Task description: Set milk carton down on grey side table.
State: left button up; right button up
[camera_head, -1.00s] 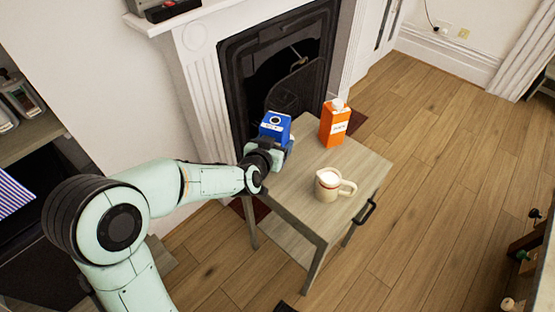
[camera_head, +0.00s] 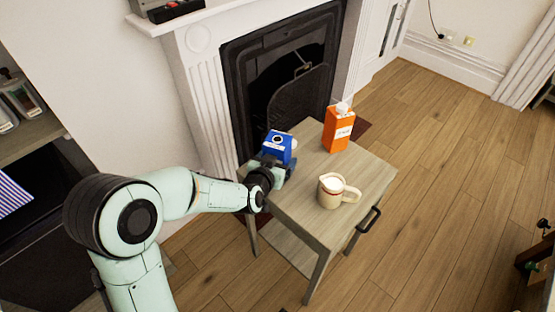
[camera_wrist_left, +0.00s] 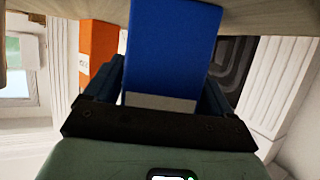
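The blue milk carton (camera_head: 279,147) has a white label and cap. It is upright at the left edge of the grey side table (camera_head: 352,178). My left gripper (camera_head: 278,170) is shut on its lower part from the left. In the left wrist view, the blue carton (camera_wrist_left: 170,50) fills the space between the two dark fingers (camera_wrist_left: 160,88), and the pale table surface (camera_wrist_left: 265,18) runs along the top. The carton's base looks at or very near the tabletop; I cannot tell if it touches. My right gripper is not in view.
An orange carton (camera_head: 338,130) stands at the table's back corner; it also shows in the wrist view (camera_wrist_left: 97,45). A cream mug (camera_head: 331,190) stands near the front right. Bare tabletop lies between them. A black fireplace (camera_head: 285,85) is behind.

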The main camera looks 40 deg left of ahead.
pick_arm(q)
jog(key=shift+o, duration=0.6)
jog(key=shift+r, duration=0.1)
jog(key=shift+r, duration=0.15)
jog(key=v, duration=1.2)
jog(key=shift+b, duration=0.35)
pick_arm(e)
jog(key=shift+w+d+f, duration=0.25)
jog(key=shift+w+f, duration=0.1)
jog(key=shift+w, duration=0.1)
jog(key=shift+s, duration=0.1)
